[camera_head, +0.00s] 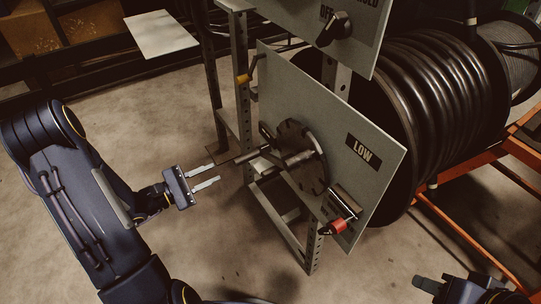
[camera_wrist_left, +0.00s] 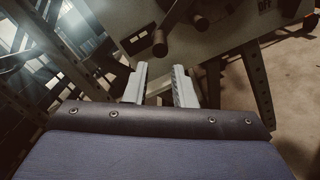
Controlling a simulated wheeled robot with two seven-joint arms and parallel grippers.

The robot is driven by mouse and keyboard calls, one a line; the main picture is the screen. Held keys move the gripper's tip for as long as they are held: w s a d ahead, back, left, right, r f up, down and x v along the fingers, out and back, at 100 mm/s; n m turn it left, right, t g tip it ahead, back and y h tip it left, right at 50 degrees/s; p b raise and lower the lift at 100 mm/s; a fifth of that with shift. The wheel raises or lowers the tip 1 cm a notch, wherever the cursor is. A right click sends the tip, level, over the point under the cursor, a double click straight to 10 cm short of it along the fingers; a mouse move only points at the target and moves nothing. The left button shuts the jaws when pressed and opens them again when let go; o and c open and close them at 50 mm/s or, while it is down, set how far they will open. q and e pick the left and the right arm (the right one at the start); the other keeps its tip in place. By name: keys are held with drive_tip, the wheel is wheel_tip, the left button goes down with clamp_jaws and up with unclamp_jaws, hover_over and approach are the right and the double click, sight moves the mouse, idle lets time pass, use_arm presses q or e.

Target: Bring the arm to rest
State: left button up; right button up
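My left gripper (camera_head: 207,177) is open and empty. Its two fingers point right toward the lower panel (camera_head: 366,182) marked LOW, with a gap between fingertips and panel. The left wrist view shows the same two fingers (camera_wrist_left: 160,84) apart with nothing between them. A round dark disc (camera_head: 314,172) with a protruding rod handle (camera_head: 258,158) is on the panel, right of the left fingertips and not touched. My right gripper (camera_head: 426,285) shows only partly at the bottom right edge, and its opening cannot be made out.
A large reel of black hose (camera_head: 430,95) stands behind the panels on an orange frame (camera_head: 470,165). An upper panel has a black knob (camera_head: 334,28). A red-handled lever (camera_head: 339,225) sits at the panel's lower right. A metal post (camera_head: 314,248) stands below. Floor (camera_head: 215,245) is clear at front.

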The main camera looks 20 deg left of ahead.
use_arm(q)
drive_tip(key=s+d+r+m+g+y, duration=0.2)
drive_tip(key=s+d+r+m+g, duration=0.35)
drive_tip(key=s+m, duration=0.3)
drive_tip(key=s+d+r+m+g+y, duration=0.3)
drive_tip(key=s+d+r+m+g, duration=0.2)
drive_tip(key=s+d+m, duration=0.3)
wheel_tip(320, 180, up, 31)
drive_tip(key=s+a+m+t+y+p, duration=0.1)
drive_tip(key=a+m+t+y+p, duration=0.1)
drive_tip(key=p, duration=2.8)
drive_tip(key=shift+s+a+m+y+p, duration=0.2)
drive_tip(key=shift+m+y+p, duration=0.15)
drive_tip(key=shift+m, duration=0.2)
drive_tip(key=shift+f, duration=0.15)
